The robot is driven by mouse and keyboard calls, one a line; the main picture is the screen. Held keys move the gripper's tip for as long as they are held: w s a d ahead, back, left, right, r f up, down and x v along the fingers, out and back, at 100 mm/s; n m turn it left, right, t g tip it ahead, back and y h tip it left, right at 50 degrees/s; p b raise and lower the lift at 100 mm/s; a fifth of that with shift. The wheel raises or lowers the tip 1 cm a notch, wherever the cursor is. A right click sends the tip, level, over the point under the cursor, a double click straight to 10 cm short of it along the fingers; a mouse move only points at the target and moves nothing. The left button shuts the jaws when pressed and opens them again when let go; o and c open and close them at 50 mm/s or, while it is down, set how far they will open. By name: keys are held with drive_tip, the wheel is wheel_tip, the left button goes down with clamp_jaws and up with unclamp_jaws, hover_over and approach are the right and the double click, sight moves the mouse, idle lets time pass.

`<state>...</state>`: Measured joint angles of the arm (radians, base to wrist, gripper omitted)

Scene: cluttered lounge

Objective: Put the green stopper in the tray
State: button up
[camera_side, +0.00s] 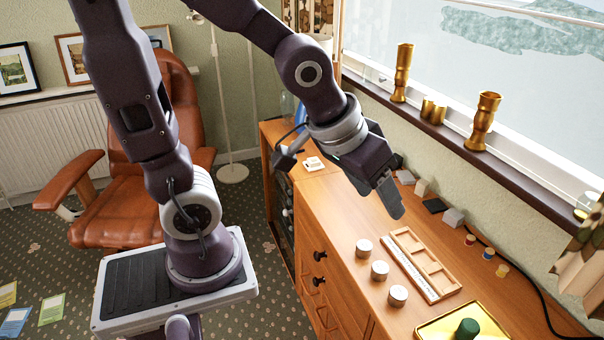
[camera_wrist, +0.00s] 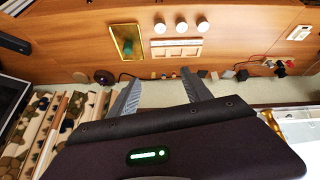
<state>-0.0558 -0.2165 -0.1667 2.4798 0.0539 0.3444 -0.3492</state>
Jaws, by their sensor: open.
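The green stopper (camera_side: 467,328) is at the bottom right of the side view, within the shiny gold tray (camera_side: 433,332). In the wrist view the stopper (camera_wrist: 126,48) shows small inside the gold tray (camera_wrist: 117,32). A wooden compartment tray (camera_side: 436,292) lies on the cabinet beyond it; it also shows in the wrist view (camera_wrist: 176,54). My gripper (camera_side: 390,197) is above the cabinet, well away from the stopper. In the wrist view its two fingers (camera_wrist: 160,82) are apart with nothing between them.
Three round white-topped pieces (camera_side: 379,270) stand beside the wooden tray. Small coloured pieces (camera_side: 488,254) and a black cable lie near the wall. Grey and dark blocks (camera_side: 453,217) line the back. Gold cups (camera_side: 483,122) stand on the window sill.

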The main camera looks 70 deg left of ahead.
drive_tip(key=s+a+r+m, duration=0.1)
drive_tip(key=s+r, duration=0.1)
drive_tip(key=s, duration=0.4)
drive_tip(key=s+a+r+m, duration=0.1)
drive_tip(key=s+r, duration=0.1)
drive_tip(key=s, duration=0.4)
drive_tip(key=shift+s+a+r+g, duration=0.25)
drive_tip(key=shift+s+r+g, duration=0.05)
drive_tip(key=shift+r, duration=0.1)
